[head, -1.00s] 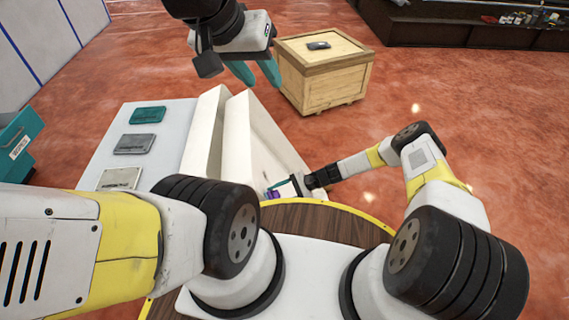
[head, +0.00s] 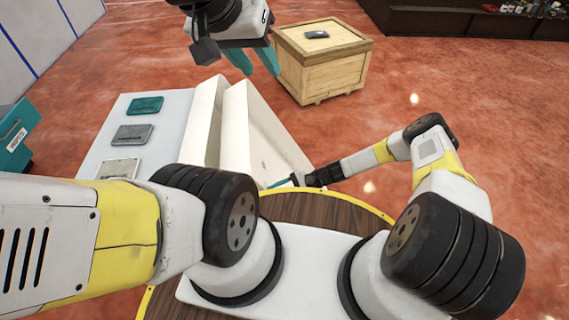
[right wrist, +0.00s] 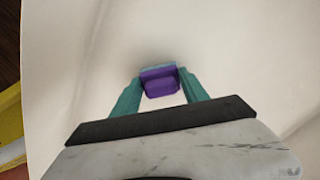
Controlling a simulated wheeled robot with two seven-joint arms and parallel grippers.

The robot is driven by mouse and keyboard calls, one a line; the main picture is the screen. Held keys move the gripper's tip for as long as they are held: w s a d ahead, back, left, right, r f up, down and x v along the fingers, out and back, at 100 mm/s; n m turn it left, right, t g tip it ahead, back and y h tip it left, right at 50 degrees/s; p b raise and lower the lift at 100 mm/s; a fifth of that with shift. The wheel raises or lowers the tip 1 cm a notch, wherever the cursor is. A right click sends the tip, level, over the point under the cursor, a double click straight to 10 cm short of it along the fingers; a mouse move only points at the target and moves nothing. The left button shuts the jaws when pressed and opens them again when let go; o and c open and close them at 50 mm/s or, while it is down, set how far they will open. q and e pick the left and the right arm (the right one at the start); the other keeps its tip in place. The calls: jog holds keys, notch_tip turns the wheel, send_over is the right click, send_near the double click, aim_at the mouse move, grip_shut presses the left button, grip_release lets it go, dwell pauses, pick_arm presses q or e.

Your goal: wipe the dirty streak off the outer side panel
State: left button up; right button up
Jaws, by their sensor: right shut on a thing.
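The white dispenser body has an outer side panel (head: 265,140) that slopes down on its right side. This panel fills most of the right wrist view (right wrist: 230,50). My right gripper (head: 275,183) is at the panel's near end. In the right wrist view, its teal fingers are shut on a purple sponge-like block (right wrist: 160,83) with a light blue far edge. The block is against or very close to the panel; I cannot tell which. No dirty streak shows clearly. My left gripper (head: 252,62) hangs beyond the far end of the body, its teal fingers apart and empty.
A wooden crate (head: 325,75) with a small dark item on top stands at the far right. Several flat plates lie on a pale surface (head: 165,135) left of the dispenser. A teal bin (head: 15,140) is at the left edge. Open red floor lies to the right.

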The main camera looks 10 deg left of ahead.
jog(key=shift+s, duration=0.2)
jog(key=shift+v, duration=3)
jog(key=shift+w, duration=0.15)
jog(key=shift+v, duration=1.4)
jog(key=shift+r, duration=0.1)
